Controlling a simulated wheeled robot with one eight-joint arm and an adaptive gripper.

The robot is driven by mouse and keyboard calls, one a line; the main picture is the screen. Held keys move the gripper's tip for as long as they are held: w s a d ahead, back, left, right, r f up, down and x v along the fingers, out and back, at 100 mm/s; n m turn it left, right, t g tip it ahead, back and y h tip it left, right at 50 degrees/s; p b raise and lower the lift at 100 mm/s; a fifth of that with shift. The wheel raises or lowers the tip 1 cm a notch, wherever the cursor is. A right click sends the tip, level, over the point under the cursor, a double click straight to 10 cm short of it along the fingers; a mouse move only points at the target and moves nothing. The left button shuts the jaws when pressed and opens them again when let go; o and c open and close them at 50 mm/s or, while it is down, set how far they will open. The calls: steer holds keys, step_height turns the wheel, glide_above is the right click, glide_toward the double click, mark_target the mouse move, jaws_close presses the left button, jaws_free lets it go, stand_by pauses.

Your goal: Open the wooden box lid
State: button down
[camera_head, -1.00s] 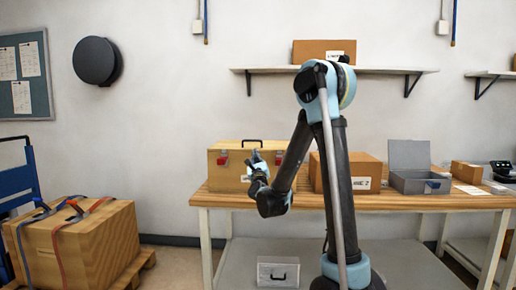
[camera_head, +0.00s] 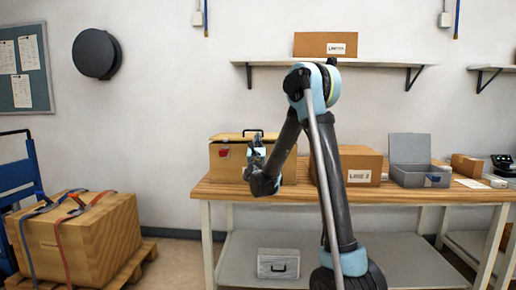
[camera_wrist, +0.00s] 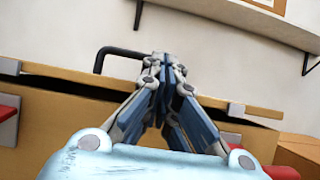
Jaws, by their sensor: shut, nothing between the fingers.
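The wooden box (camera_head: 225,172) stands on the left part of the workbench. Its lid (camera_head: 228,138) with a black handle (camera_head: 253,131) is slightly raised. The wrist view shows a dark gap between the lid (camera_wrist: 60,76) and the box body (camera_wrist: 55,118). The black handle (camera_wrist: 112,50) is just left of the fingertips there. A red latch (camera_head: 224,153) shows on the front; red latch parts (camera_wrist: 8,118) also show in the wrist view. My gripper (camera_head: 257,140) is shut and empty, at the lid's front edge; its fingertips (camera_wrist: 163,66) overlap the lid. Contact cannot be told.
A cardboard box (camera_head: 360,165) and an open grey case (camera_head: 410,172) stand on the workbench (camera_head: 420,193) to the right. A wall shelf (camera_head: 390,65) with a carton (camera_head: 325,44) hangs above.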

steer(key=shift+x, duration=0.9)
steer(key=shift+w+r+g, duration=0.15)
steer(key=shift+r+g, duration=0.15)
steer(key=shift+r, duration=0.25)
stand_by(0.3)
